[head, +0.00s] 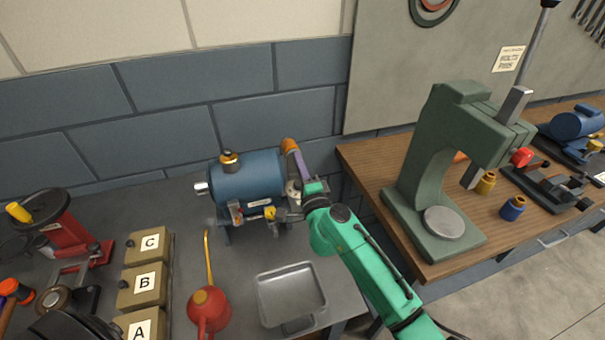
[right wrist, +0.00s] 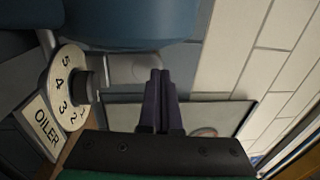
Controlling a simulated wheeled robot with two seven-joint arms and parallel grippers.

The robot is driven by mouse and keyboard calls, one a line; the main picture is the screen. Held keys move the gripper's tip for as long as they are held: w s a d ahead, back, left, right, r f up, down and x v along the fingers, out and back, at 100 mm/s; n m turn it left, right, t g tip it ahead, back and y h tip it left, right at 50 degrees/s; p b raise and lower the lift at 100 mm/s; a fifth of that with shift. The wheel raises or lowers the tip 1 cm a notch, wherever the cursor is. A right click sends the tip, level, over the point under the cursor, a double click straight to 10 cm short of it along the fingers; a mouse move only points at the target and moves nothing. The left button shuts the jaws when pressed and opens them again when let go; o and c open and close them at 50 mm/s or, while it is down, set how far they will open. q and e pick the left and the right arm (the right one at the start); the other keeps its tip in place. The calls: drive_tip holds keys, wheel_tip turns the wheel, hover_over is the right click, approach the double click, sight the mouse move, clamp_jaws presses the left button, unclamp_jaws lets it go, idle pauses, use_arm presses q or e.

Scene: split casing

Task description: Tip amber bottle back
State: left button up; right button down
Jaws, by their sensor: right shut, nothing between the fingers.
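The blue casing (head: 245,178) stands on the grey bench against the wall; its side fills the top of the right wrist view (right wrist: 120,20). A rounded amber-orange thing (head: 289,145), perhaps the amber bottle, shows at the casing's right end; I cannot make it out in the wrist view. My right gripper (head: 294,154) reaches up beside that end, its purple fingers shut and empty, their tips close to the amber thing; contact cannot be told. In the wrist view the shut fingers (right wrist: 157,75) lie right of a numbered dial (right wrist: 68,88) and an OILER plate (right wrist: 42,128). My left gripper is out of view.
A grey tray (head: 291,291) and a red oil can (head: 209,308) lie in front of the casing. Boxes marked A, B (head: 143,287) and C stand left. A green press (head: 436,165) stands on the wooden bench to the right.

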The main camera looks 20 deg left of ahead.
drive_tip(key=shift+s+d, duration=0.1)
drive_tip(key=shift+s, duration=0.3)
drive_tip(key=p+v, duration=0.1)
drive_tip(key=v, duration=1.2)
drive_tip(key=shift+s+d, duration=0.2)
drive_tip(key=shift+s, duration=0.05)
